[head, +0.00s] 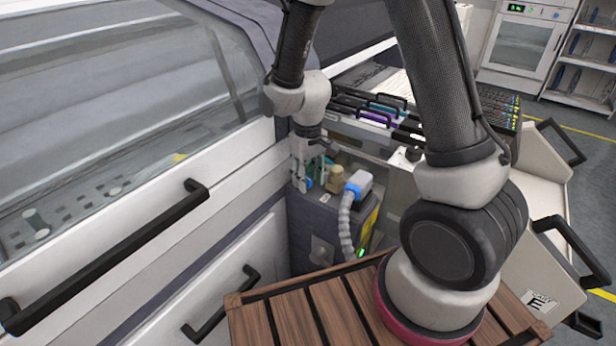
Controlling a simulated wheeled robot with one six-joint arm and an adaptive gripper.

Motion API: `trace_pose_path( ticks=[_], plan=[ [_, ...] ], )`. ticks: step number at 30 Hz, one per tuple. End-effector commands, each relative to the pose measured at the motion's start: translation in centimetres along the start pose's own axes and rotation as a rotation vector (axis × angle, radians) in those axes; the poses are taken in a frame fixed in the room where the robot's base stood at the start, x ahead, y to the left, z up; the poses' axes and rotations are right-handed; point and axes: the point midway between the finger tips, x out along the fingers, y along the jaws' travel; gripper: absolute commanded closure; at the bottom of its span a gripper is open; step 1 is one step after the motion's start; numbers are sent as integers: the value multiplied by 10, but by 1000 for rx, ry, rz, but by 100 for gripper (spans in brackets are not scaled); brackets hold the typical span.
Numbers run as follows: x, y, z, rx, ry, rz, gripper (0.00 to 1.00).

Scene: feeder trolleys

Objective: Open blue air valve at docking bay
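The docking bay (318,222) is a dark grey box beside the white machine, near the picture's middle. A small blue part, which looks like the air valve (309,183), shows on its top at the left. My gripper (309,178) points down from the arm right at this blue part, with its fingers close around or just above it. The fingers hide part of it. I cannot tell whether they touch it or how far they are closed. The valve's exact position cannot be made out.
A blue plug (358,183) with a grey ribbed hose (346,222) stands right of the valve, by a tan knob (336,178). The white machine (240,215) with black handles borders the left. A trolley with feeders (375,117) stands behind to the right.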

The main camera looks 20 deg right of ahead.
Motion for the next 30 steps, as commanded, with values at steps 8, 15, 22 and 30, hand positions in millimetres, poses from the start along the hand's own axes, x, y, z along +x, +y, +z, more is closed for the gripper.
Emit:
trace_pose_path(
  ticks=[8,15,22,30],
  plan=[
    [0,0,0,0,0,0,99],
    [0,1,0,-43,0,0,100],
    [0,7,-1,-272,0,0,100],
    [0,8,-1,-333,0,0,100]
  ],
)
